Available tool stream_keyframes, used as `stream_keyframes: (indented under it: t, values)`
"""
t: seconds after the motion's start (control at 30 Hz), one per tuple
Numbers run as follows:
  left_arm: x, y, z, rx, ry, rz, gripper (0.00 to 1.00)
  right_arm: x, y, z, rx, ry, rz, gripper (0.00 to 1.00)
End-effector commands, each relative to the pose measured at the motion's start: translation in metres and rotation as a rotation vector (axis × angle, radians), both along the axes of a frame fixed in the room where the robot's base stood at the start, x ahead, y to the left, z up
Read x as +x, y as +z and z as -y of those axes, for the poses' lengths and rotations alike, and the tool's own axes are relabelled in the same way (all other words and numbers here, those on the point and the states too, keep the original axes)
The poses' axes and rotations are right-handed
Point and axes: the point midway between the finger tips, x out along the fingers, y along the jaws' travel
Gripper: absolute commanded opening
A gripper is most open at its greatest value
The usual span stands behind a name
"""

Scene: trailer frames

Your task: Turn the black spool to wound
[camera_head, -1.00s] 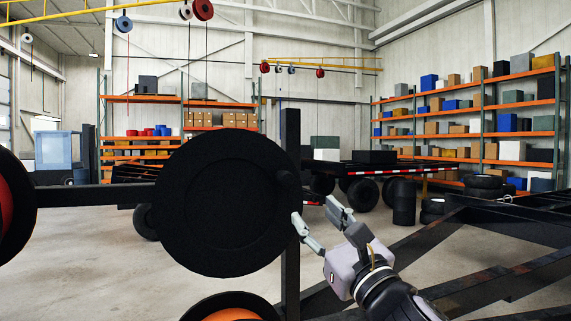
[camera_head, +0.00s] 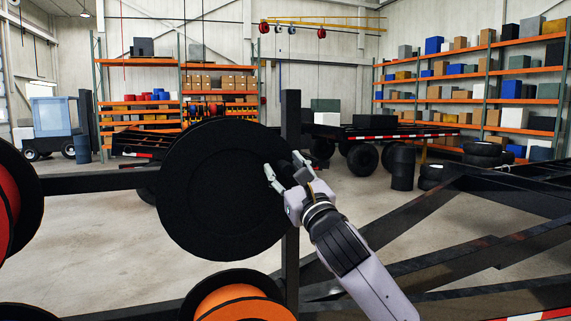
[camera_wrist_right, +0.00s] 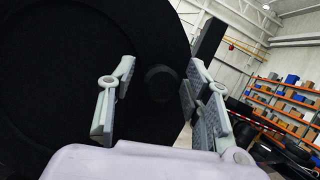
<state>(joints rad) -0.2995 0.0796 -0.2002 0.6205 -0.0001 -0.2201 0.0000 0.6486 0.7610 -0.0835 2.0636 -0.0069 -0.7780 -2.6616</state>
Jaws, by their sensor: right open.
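The black spool (camera_head: 215,190) is a large dark disc mounted on a dark frame in the middle of the head view. It fills the left of the right wrist view (camera_wrist_right: 60,60). A round black knob (camera_wrist_right: 160,82) stands out from its face near the rim. My right gripper (camera_head: 282,168) is open at the spool's right edge. In the wrist view its two fingers (camera_wrist_right: 157,105) stand on either side of the knob, apart from it as far as I can see. My left gripper is not in view.
An orange spool (camera_head: 238,300) sits below, and a red spool (camera_head: 8,205) at the left edge. A dark upright post (camera_head: 291,125) stands right behind the black spool. Dark frame beams (camera_head: 440,215) cross the lower right. Shelves and tyres are far back.

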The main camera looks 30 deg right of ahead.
Motion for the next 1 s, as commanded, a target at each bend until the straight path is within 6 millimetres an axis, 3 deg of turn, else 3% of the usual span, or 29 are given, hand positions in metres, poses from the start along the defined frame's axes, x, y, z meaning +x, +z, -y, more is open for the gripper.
stream_keyframes:
  t: [0.27,0.9,1.0]
  values:
    - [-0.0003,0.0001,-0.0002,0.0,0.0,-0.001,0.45,0.001,0.0002,0.0003,0.0,0.0,0.0,0.45]
    - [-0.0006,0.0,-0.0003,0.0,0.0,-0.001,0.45,0.0007,0.0003,0.0005,0.0,-0.001,0.0,0.02]
    - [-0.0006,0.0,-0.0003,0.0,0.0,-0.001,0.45,0.0007,0.0003,0.0005,0.0,-0.001,0.0,0.0]
